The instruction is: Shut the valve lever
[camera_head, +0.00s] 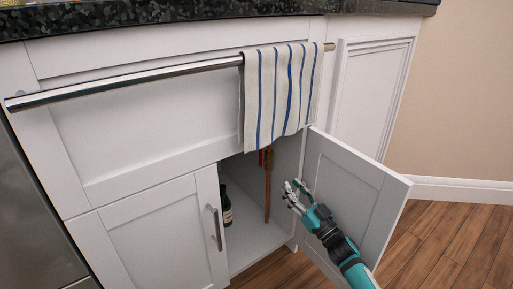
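The valve is a small red part (263,157), probably the lever, on a vertical copper pipe (267,195) inside the open lower cabinet. The hanging towel covers what lies above it, and its exact angle is hard to make out. My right gripper (291,188) is at the cabinet opening, right of the pipe and lower than the red part. Its fingers look spread and empty, apart from the pipe and lever. My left gripper is not in view.
The open cabinet door (350,187) stands close on the right of my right arm. A striped towel (281,95) hangs from the metal bar (150,77) over the opening. A dark bottle (226,207) stands inside at left. The left door (158,235) is closed.

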